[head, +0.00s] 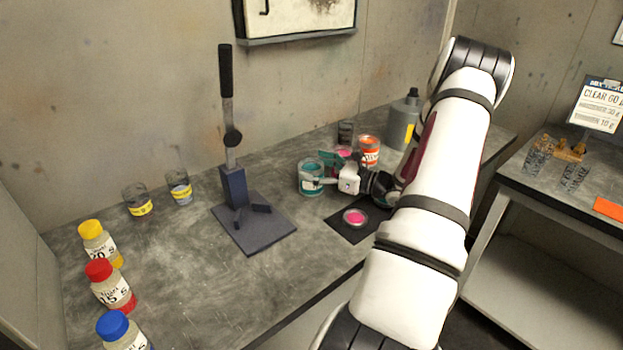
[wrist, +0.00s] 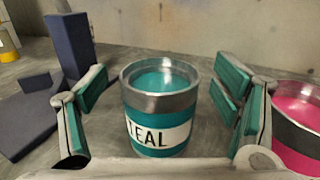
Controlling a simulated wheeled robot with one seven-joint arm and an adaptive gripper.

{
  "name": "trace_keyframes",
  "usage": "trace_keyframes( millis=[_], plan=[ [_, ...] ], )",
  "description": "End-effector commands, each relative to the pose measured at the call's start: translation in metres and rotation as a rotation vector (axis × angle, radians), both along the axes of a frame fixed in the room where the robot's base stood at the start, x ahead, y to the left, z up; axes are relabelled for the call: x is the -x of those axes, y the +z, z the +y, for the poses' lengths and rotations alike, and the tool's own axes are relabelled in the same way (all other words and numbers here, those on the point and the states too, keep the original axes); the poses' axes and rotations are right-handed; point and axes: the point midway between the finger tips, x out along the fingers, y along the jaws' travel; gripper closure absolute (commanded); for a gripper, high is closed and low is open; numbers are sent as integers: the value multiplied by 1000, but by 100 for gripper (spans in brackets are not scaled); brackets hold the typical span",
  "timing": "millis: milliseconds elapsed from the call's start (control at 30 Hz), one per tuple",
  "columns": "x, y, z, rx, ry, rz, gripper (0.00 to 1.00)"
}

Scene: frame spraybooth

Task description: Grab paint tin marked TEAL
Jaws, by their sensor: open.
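The paint tin marked TEAL (wrist: 158,108) stands upright on the bench in the wrist view, open at the top with teal paint inside. Its label reads "TEAL", with the first letter at the left edge. In the head view the teal tin (head: 311,178) stands at the middle of the bench, partly behind my gripper. My gripper (wrist: 162,110) is open, with one finger on each side of the tin and a visible gap on both sides. In the head view my gripper (head: 325,172) reaches in from the right at tin height.
A pink paint tin (wrist: 298,125) stands close beyond the right finger. An orange tin (head: 369,150) and a grey bottle (head: 404,120) stand behind. A dark lever press (head: 236,190) is left of the teal tin. A pink-topped item (head: 355,217) lies on a black mat (head: 341,229) in front.

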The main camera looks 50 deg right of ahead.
Motion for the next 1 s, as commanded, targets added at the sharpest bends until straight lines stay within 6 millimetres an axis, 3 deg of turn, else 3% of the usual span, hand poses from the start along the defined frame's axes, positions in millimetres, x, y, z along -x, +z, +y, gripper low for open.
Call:
trace_keyframes(
  millis=[267, 367, 567, 1000],
  plan=[
    [-9, 0, 1, 0, -1, 0, 18],
    [-9, 0, 1, 0, -1, 0, 36],
    [-8, 0, 1, 0, -1, 0, 81],
    [-9, 9, 1, 3, 0, -2, 84]
  ],
)
